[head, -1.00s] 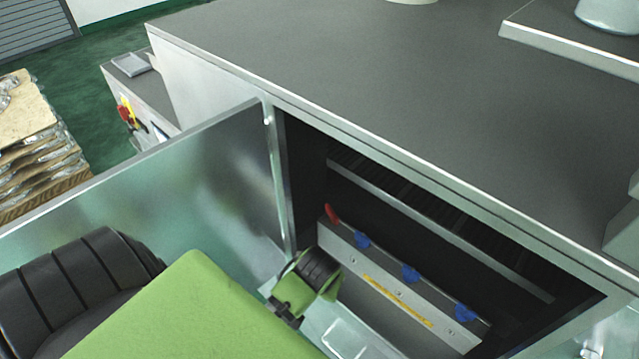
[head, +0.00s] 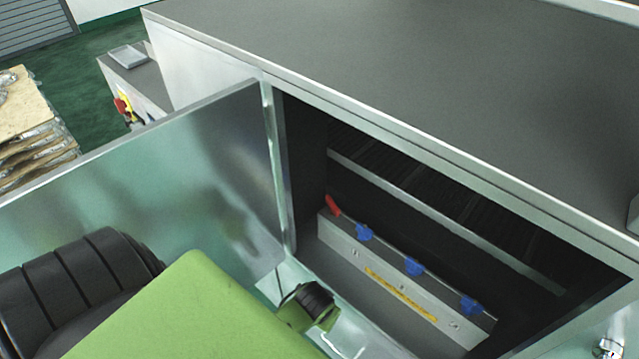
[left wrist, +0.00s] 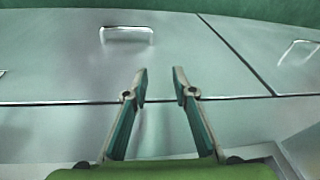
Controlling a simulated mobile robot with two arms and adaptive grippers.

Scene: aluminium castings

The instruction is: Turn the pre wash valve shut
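Inside the open cabinet in the head view, a grey valve panel (head: 345,245) carries a red lever (head: 332,205) at its left end. Three blue valve handles follow to the right: left (head: 363,232), middle (head: 414,267) and right (head: 471,306). A yellow label strip (head: 400,294) lies on the panel face; its writing is too small to read, so I cannot tell which is the pre wash valve. My left gripper (left wrist: 160,80) is open and empty in the left wrist view, facing metal panels. Its fingers do not show in the head view. My right gripper is not seen.
The cabinet door (head: 170,170) stands open on the left, beside my left arm. A metal bar (head: 440,220) crosses the opening above the valves. The grey cabinet top (head: 400,80) is clear. Stacked pallets with castings (head: 30,125) stand at far left.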

